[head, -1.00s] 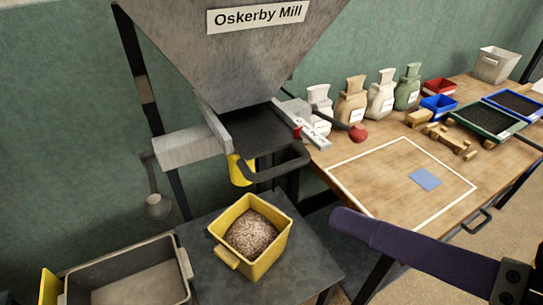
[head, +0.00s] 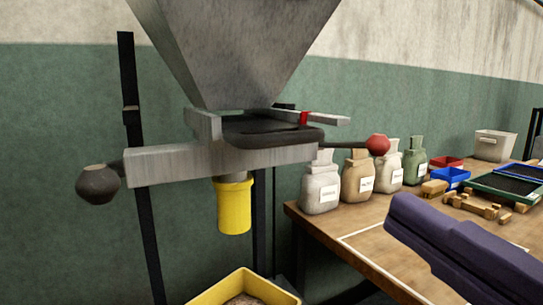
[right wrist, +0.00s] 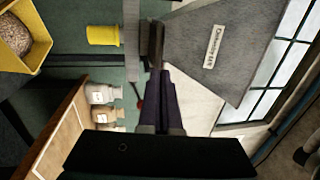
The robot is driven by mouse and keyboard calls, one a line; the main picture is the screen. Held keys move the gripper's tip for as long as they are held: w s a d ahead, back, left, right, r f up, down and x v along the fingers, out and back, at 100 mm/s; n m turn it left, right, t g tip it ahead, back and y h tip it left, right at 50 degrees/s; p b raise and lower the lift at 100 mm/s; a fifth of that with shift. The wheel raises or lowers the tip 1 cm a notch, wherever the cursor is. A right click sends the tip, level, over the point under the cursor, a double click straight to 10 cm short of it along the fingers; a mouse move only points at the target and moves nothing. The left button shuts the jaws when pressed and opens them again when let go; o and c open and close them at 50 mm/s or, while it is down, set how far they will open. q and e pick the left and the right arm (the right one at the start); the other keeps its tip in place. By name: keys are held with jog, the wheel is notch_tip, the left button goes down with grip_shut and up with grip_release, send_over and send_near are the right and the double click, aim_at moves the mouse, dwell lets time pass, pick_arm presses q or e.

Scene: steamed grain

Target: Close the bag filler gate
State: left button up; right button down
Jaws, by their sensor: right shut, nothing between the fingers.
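The bag filler is a grey hopper (head: 240,45) with a yellow spout (head: 234,206) below it. Its gate (head: 268,136) is a dark plate with a rounded front handle, sticking out towards me under the hopper. In the right wrist view the dark handle (right wrist: 156,42) is just beyond my fingertips. My right gripper (head: 390,205), purple, is at the lower right of the head view. Its fingers (right wrist: 158,74) are together and empty, pointing at the handle; whether they touch it I cannot tell. My left gripper is not in view.
A yellow bin (head: 245,284) of grain stands below the spout. A dark round weight (head: 98,184) on an arm is left of the gate, and a red knob (head: 378,145) is right of it. Several bags (head: 320,185) stand on the wooden table (head: 345,243) at right.

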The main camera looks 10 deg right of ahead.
jog(key=p, duration=0.2)
send_near(290, 142)
jog(key=x, duration=0.5)
jog(key=shift+w+r, duration=0.1)
jog(key=shift+w, duration=0.05)
jog(key=shift+x, duration=0.8)
jog(key=shift+w+a+f+p, duration=0.1)
jog(key=shift+w+a+p, duration=0.1)
jog(key=shift+w, duration=0.35)
jog(key=shift+w+a+f+p, duration=0.1)
jog(key=shift+w+a, duration=0.1)
jog(key=shift+w, duration=0.3)
